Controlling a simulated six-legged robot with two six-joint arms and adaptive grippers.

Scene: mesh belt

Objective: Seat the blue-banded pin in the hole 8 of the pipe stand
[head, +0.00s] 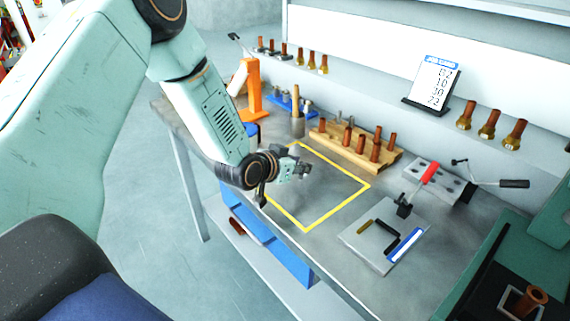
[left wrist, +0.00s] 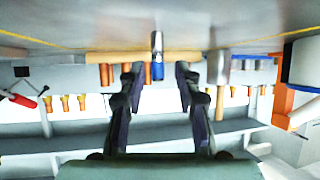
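In the left wrist view, which looks upside down, a silver pin with a blue band (left wrist: 157,55) stands on the table. It lies in line with the gap between the fingers of my left gripper (left wrist: 157,75). The fingers are apart, and I see no contact with the pin. In the head view my left gripper (head: 304,169) is low over the yellow-outlined area; I cannot make out the pin there. The pipe stand, a wooden block (head: 343,150) with copper pipes upright in it, is behind; it also shows in the wrist view (left wrist: 112,57). Hole numbers are not readable. My right gripper is out of view.
A red-handled clamp (head: 424,178) and a grey plate (head: 362,236) with tools are at right. The yellow-outlined area (head: 306,229) looks clear in front.

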